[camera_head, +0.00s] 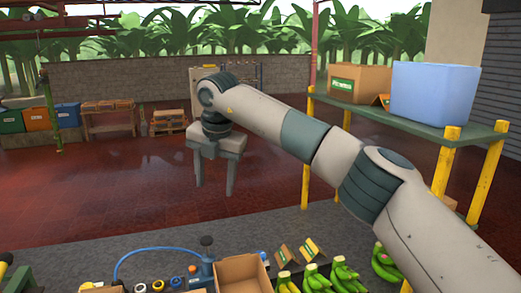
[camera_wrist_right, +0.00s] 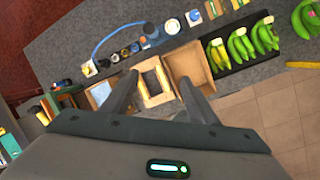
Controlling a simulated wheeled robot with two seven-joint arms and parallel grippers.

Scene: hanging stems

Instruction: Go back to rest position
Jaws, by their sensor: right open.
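My right arm reaches in from the right of the head view, with its gripper (camera_head: 214,190) hanging fingers down over the red floor. The two fingers are apart, with nothing between them. In the right wrist view the same gripper (camera_wrist_right: 157,90) is open and empty. Cardboard boxes on the work surface show behind and between its fingers there, well apart from it as far as I can tell. My left gripper is in neither view.
A shelf (camera_head: 410,121) with yellow posts stands at right, carrying a blue bin (camera_head: 434,93) and a cardboard box (camera_head: 359,82). Below are green banana bunches (camera_head: 345,276) and an open cardboard box (camera_head: 243,272). A thin green stem (camera_head: 52,115) hangs at left. The middle floor is clear.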

